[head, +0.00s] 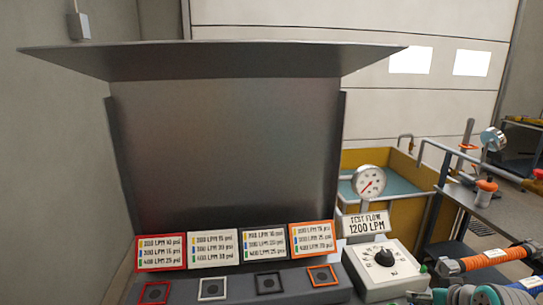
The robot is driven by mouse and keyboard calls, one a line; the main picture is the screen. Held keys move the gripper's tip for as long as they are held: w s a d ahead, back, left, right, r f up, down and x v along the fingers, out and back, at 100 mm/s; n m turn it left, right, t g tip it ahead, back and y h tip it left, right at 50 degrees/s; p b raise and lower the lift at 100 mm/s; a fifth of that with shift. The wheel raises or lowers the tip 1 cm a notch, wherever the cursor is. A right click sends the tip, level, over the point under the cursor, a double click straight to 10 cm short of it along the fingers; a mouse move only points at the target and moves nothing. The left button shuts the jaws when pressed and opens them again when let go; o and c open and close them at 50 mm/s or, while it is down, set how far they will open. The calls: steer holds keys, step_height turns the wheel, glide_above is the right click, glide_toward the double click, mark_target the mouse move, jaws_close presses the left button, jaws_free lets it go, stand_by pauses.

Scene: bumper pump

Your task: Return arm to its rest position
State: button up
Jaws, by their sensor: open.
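My gripper and arm do not show in the head view, so I cannot see how the arm stands. A dark control panel (215,284) fills the lower middle of the view. Four-label row on it: cards framed in red (161,253), white (213,247), black (265,243) and orange (312,239), each with a small framed square below it. A white box with a black dial knob (384,258) stands at the panel's right. A sign reading "TEST FLOW 1200 LPM" (366,224) stands behind it, under a round gauge (369,181).
A grey metal hood (225,150) with a wide top plate (210,59) rises behind the panel. A yellow tank (390,160) holds bluish water. A workbench (505,213) at right carries pipes and a gauge (493,138). Orange-ended hoses (486,261) crowd the lower right.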

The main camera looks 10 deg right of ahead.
steer(key=s+a+f+t, duration=0.2)
steer(key=s+a+f, duration=1.35)
steer(key=f, duration=0.25)
steer(key=s+a+r+t, duration=0.2)
steer(key=s+a+r, duration=0.2)
steer(key=s, duration=0.8)
steer(key=s+a+r+n+t+y, duration=0.1)
steer(key=s+a+r, duration=0.3)
steer(key=s, duration=0.9)
steer(key=shift+s+a+n+t, duration=0.3)
steer(key=shift+a+t, duration=0.1)
steer(key=shift+a, duration=0.2)
